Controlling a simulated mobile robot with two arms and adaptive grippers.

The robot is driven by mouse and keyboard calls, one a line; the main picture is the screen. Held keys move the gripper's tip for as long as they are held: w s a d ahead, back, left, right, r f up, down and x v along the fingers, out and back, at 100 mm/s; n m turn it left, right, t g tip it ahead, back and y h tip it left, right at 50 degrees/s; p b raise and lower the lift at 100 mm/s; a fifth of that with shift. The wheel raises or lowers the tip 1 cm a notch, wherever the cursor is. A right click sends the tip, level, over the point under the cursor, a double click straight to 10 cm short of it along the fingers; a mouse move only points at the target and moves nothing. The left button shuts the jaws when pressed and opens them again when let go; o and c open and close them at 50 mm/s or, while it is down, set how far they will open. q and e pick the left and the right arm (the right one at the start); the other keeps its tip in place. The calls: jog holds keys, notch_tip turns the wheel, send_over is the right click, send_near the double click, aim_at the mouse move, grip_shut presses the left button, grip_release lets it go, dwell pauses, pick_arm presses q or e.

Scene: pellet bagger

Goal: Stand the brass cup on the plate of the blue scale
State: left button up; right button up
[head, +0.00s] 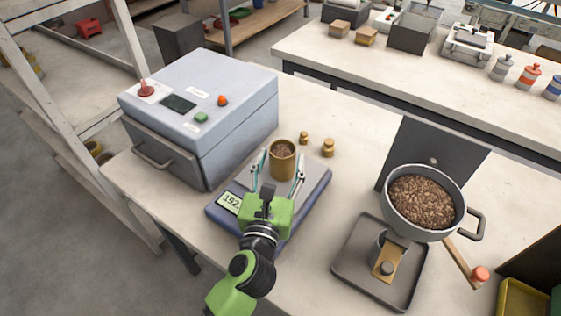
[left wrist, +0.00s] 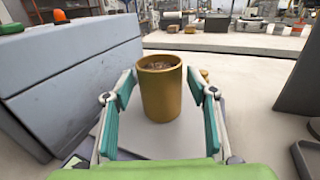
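The brass cup (head: 282,160) stands upright on the plate (head: 316,178) of the blue scale (head: 292,226), toward its far side. It holds brown pellets, and the lit display (head: 230,202) reads about 192, its last part hard to read. In the left wrist view the cup (left wrist: 161,95) is centred between the fingers. My left gripper (head: 279,168) is open, one finger on each side of the cup, with gaps visible on both sides in the left wrist view. My right gripper is not in view.
A grey-blue machine (head: 205,105) stands close on the left. Two small brass weights (head: 328,148) are behind the scale. A pellet hopper (head: 424,203) with a lever stands over a grey tray (head: 350,265) at right. Bare tabletop lies between scale and tray.

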pick_arm(q)
jog(key=shift+r, duration=0.1)
jog(key=shift+s+r, duration=0.1)
jog(key=s, duration=0.3)
jog(key=s+a+b, duration=0.1)
jog(key=s, duration=0.3)
jog(key=s+a+b, duration=0.1)
jog(key=s, duration=0.2)
jog(key=shift+s, duration=0.3)
jog(key=shift+s+a+b, duration=0.15)
jog(key=shift+s+b, duration=0.15)
jog(key=shift+s, duration=0.2)
